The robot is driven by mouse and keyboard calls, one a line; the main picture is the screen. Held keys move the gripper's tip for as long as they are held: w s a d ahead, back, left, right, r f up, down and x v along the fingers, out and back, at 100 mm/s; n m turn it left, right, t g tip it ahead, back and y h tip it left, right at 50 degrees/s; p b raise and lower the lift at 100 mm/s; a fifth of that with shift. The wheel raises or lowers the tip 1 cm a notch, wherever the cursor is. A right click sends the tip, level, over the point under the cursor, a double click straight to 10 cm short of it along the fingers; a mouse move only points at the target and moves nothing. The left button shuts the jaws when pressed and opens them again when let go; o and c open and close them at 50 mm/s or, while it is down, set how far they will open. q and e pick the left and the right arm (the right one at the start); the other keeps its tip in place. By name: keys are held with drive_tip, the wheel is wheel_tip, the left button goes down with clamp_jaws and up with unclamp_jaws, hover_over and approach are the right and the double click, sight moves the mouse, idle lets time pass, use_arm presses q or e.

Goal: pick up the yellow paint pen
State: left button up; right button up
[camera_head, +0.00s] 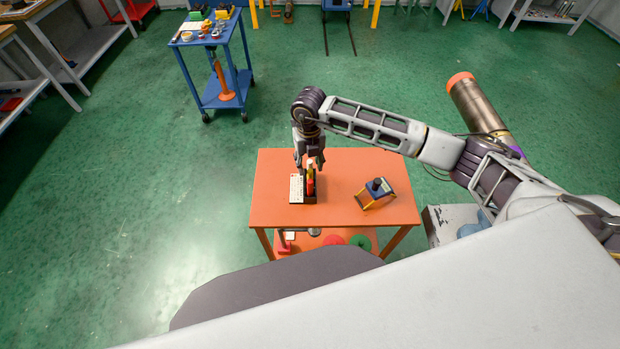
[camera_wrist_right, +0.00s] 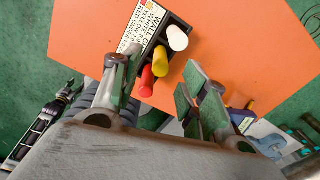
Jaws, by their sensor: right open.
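The yellow paint pen (camera_wrist_right: 160,60) stands in a dark holder (camera_wrist_right: 181,20) between a white pen (camera_wrist_right: 177,38) and a red pen (camera_wrist_right: 146,82) in the right wrist view. A printed label (camera_wrist_right: 143,24) lies along the holder's left side. My right gripper (camera_wrist_right: 163,72) is open, with one finger on each side of the pen row; no pen is clamped. In the head view my right gripper (camera_head: 310,163) points down over the holder (camera_head: 310,199), partly hiding the pens. My left gripper is not in view.
The holder is on an orange table (camera_head: 270,205). A blue and yellow device (camera_head: 376,192) with a dark knob stands on the table's right side. Items lie on the shelf below. A blue cart (camera_head: 213,60) stands at the back left. Green floor around is mostly clear.

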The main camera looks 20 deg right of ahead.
sight(310, 170)
drive_tip(key=shift+f, duration=0.1)
drive_tip(key=shift+s+f+p, duration=0.15)
drive_tip(key=shift+f+p, duration=0.55)
drive_tip(key=shift+f, duration=1.8)
clamp_jaws()
drive_tip(key=shift+d+r, duration=0.1)
drive_tip(key=shift+r, duration=0.05)
drive_tip(key=shift+r+b, duration=0.8)
drive_tip(key=shift+r, duration=4.1)
